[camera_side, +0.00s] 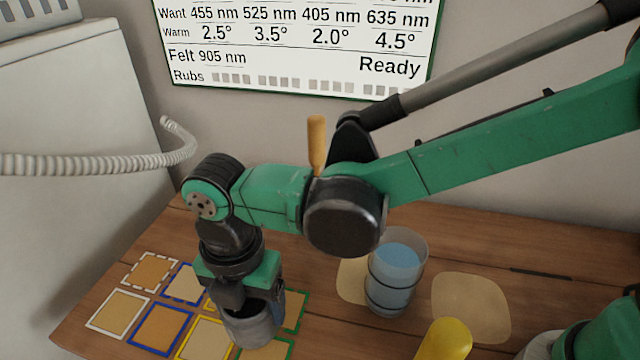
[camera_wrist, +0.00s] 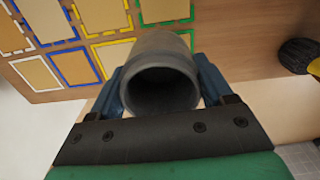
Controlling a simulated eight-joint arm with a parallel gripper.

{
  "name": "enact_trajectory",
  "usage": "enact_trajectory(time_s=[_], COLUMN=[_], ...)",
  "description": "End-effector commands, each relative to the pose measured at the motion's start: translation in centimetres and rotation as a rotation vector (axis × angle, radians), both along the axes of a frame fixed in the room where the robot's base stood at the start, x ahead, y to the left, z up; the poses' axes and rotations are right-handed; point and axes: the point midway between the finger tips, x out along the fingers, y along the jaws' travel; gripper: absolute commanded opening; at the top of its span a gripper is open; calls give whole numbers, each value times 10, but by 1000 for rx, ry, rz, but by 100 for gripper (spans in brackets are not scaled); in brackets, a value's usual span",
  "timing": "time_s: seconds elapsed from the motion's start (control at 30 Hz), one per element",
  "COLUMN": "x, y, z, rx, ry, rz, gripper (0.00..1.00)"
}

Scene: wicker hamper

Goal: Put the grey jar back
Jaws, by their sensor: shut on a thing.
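The grey jar (camera_side: 252,328) is in my gripper (camera_side: 246,300), its open mouth facing up. In the wrist view the jar (camera_wrist: 165,50) sits between the two blue fingers of my gripper (camera_wrist: 163,82), which are shut on its sides. Its inside looks dark, and I cannot make out any contents. The jar is over the front right of a group of colour-outlined squares, beside a green-outlined one (camera_side: 294,310) and a yellow-outlined one (camera_side: 205,340). I cannot tell whether its base touches the table.
A clear container of blue liquid (camera_side: 397,270) stands right of the jar, with a pale patch (camera_side: 470,308) beyond it. A yellow object (camera_side: 446,338) is at the front. A wooden handle (camera_side: 316,140) shows behind my arm. A board (camera_side: 300,45) on the wall reads "Ready".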

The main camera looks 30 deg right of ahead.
Motion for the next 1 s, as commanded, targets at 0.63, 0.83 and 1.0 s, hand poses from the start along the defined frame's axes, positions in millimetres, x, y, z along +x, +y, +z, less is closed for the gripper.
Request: enact_trajectory(time_s=[0.63, 0.83, 1.0], x=[0, 0, 0], y=[0, 0, 0], z=[-45, -46, -46], rx=[0, 0, 0], ry=[0, 0, 0], rz=[0, 0, 0], gripper=[0, 100, 100])
